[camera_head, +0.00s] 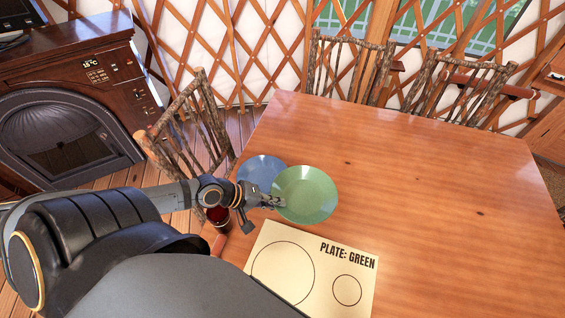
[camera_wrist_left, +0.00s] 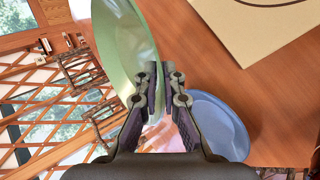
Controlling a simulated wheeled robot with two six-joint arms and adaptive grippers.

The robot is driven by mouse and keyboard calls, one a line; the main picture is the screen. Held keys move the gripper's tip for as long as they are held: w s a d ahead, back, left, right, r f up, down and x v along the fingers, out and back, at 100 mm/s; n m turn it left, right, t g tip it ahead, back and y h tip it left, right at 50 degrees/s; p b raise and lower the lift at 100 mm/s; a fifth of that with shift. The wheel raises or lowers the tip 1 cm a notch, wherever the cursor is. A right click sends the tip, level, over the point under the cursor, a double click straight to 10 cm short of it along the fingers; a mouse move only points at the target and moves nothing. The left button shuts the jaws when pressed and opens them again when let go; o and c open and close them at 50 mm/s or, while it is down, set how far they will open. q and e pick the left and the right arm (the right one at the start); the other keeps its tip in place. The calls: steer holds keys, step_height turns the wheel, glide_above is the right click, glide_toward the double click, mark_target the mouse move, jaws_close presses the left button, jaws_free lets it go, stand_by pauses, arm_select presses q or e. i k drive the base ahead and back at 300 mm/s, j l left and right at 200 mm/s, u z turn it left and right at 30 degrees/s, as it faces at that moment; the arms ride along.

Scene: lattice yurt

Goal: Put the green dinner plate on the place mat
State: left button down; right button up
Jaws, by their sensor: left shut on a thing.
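The green dinner plate (camera_head: 306,194) is held by its left edge in my left gripper (camera_head: 277,202), behind the place mat. In the left wrist view the green plate (camera_wrist_left: 125,45) stands between the fingers of my left gripper (camera_wrist_left: 166,68), which are shut on its rim. The place mat (camera_head: 312,268) is cream, printed with a large circle, a small circle and "PLATE: GREEN". A corner of the mat shows in the left wrist view (camera_wrist_left: 250,25). My right gripper is not in view.
A blue plate (camera_head: 260,171) lies on the wooden table (camera_head: 420,190), partly hidden behind the green plate. A dark red cup (camera_head: 218,214) is at the table's left edge, partly covered by my arm. Rustic chairs (camera_head: 190,125) stand around. The table's right side is clear.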

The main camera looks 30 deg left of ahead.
mark_target(284, 272)
steer(key=k+l+u, duration=0.1)
steer(key=u, duration=0.3)
steer(key=k+l+u, duration=0.15)
steer(key=u, duration=0.2)
steer(key=k+l+u, duration=0.1)
steer(key=u, duration=0.3)
steer(key=k, duration=0.1)
